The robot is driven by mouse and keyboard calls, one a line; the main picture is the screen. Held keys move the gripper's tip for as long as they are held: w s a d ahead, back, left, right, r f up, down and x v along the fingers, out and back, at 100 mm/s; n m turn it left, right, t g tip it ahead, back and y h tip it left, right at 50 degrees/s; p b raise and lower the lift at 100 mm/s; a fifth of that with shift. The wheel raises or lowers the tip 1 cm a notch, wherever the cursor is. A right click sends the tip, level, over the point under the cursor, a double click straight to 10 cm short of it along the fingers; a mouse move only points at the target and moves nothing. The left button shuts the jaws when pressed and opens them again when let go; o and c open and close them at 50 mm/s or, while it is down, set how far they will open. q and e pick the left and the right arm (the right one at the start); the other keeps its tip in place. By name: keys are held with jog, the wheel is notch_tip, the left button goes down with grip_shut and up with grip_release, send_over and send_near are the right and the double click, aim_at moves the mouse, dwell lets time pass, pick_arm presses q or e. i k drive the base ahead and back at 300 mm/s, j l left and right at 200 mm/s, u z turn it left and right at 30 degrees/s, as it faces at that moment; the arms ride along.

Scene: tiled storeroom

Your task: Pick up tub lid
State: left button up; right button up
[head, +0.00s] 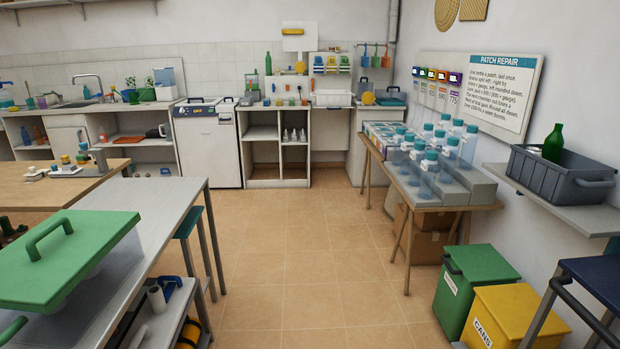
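A green tub lid (62,262) with a raised loop handle (49,238) on top is at the left edge of the head view. It sits on a translucent whitish tub (118,262) on the near grey worktop. The lid's left part is cut off by the picture edge. Neither of my grippers is in view.
The grey worktop (165,212) has bare room behind and right of the tub. A teal stool (188,222) stands beside it. Open tiled floor (290,270) lies in the middle. At right are a table of bottles (414,195), a green bin (474,285) and a yellow bin (510,318).

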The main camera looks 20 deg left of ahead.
aim_at(37, 269)
jog(key=i+j+u, duration=0.15)
jog(key=i+u, duration=0.2)
jog(key=i, duration=0.4)
jog(key=i+l+u, duration=0.1)
jog(key=i+u, duration=0.25)
jog(key=i, duration=0.4)
jog(key=i+u, duration=0.8)
jog(key=u, duration=0.15)
jog(key=i+l+u, duration=0.3)
jog(key=u, duration=0.2)
jog(key=i+l+u, duration=0.45)
